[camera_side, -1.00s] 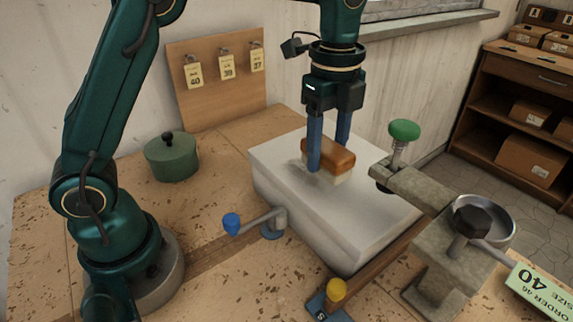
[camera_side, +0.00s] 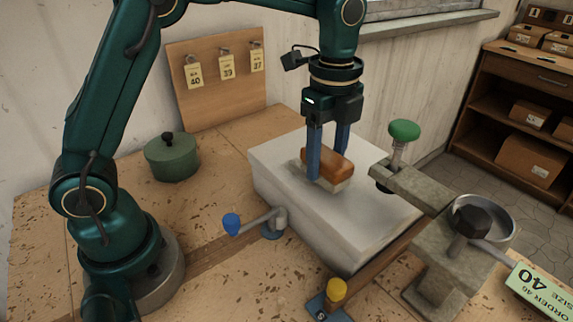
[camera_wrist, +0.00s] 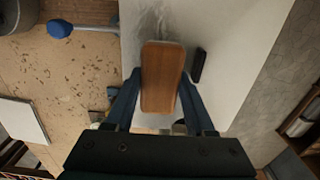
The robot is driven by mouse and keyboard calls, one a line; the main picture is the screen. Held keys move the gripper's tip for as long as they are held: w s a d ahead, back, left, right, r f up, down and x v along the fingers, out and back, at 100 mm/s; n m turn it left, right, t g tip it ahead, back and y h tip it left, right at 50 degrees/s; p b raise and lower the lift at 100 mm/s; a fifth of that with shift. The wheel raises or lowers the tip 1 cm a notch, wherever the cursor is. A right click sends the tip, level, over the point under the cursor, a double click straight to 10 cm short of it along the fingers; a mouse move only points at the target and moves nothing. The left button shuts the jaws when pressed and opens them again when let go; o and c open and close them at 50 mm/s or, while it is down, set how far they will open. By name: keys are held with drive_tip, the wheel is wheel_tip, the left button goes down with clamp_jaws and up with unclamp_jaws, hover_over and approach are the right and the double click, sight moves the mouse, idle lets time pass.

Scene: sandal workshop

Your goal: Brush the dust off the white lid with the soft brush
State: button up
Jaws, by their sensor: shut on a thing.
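The white lid (camera_side: 275,160) is the top of a big pale block on the bench; it also shows in the wrist view (camera_wrist: 235,30). The soft brush (camera_side: 330,165) has a brown wooden back and pale bristles facing down. My gripper (camera_side: 328,168) is shut on it, one blue finger on each side. The brush is over the middle of the lid, bristles at or very near the surface; I cannot tell contact for sure. In the wrist view the wooden back (camera_wrist: 162,75) hides the bristles. A greyish dust smear (camera_wrist: 150,22) shows on the lid beyond the brush.
A small dark bar (camera_wrist: 199,65) shows beside the brush. A clamp with a green knob (camera_side: 404,130) stands at the lid's right. A blue-knobbed lever (camera_side: 232,223) and a yellow knob (camera_side: 336,289) stand in front. A green lidded pot (camera_side: 171,160) is at left.

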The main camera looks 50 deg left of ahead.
drive_tip(key=shift+f, duration=0.5)
drive_tip(key=shift+a+r, duration=0.1)
drive_tip(key=shift+a, duration=2.05)
drive_tip(key=shift+a, duration=2.2)
drive_tip(key=shift+d, duration=0.1)
drive_tip(key=shift+d, duration=2.1)
drive_tip(key=shift+d, duration=0.1)
